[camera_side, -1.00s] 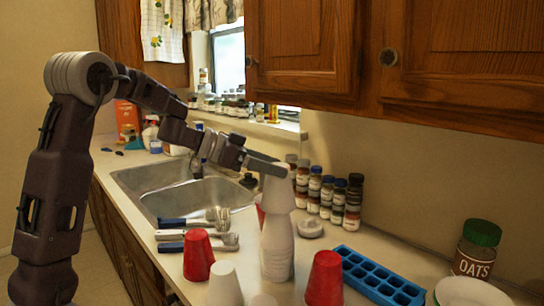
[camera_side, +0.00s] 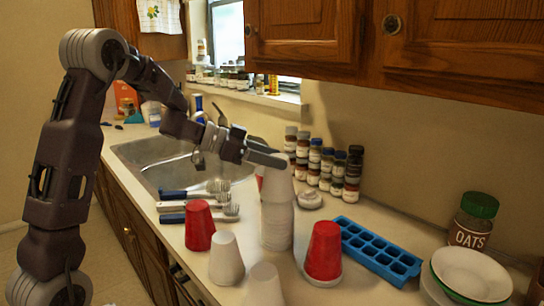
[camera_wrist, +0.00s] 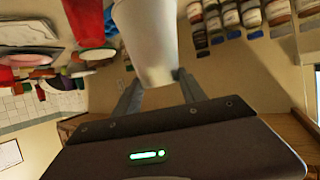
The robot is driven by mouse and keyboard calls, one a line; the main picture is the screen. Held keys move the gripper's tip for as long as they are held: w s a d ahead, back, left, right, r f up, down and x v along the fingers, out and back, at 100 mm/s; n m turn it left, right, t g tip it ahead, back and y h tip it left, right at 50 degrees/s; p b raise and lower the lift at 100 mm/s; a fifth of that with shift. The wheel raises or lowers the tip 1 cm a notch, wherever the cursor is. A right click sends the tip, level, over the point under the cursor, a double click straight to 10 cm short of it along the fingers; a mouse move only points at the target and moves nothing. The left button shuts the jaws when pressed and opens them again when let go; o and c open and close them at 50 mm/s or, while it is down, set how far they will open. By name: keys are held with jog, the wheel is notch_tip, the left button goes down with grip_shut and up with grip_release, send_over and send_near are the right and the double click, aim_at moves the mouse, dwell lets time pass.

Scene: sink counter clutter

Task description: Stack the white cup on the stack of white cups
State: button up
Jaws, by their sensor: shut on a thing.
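My gripper (camera_side: 262,158) is shut on an upside-down white cup (camera_side: 278,182) at its closed, upper end. In the side view this cup sits directly over the upside-down stack of white cups (camera_side: 277,228), with its lower rim at the top of the stack. I cannot tell whether it rests there fully. In the wrist view the held white cup (camera_wrist: 150,42) is between the two fingers (camera_wrist: 158,90); the stack is hidden there.
Other cups stand close by: a white cup (camera_side: 226,260), another white cup (camera_side: 264,288), a red cup (camera_side: 200,226) and a red cup (camera_side: 323,252). A blue ice tray (camera_side: 378,252), spice jars (camera_side: 326,168) and brushes (camera_side: 200,213) flank the stack. The sink (camera_side: 165,165) is behind.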

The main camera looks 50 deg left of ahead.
jog(key=shift+f, duration=0.7)
jog(key=shift+f, duration=0.2)
jog(key=o, duration=1.4)
jog(key=shift+c, duration=0.2)
jog(key=v, duration=0.7)
jog(key=shift+r, duration=0.1)
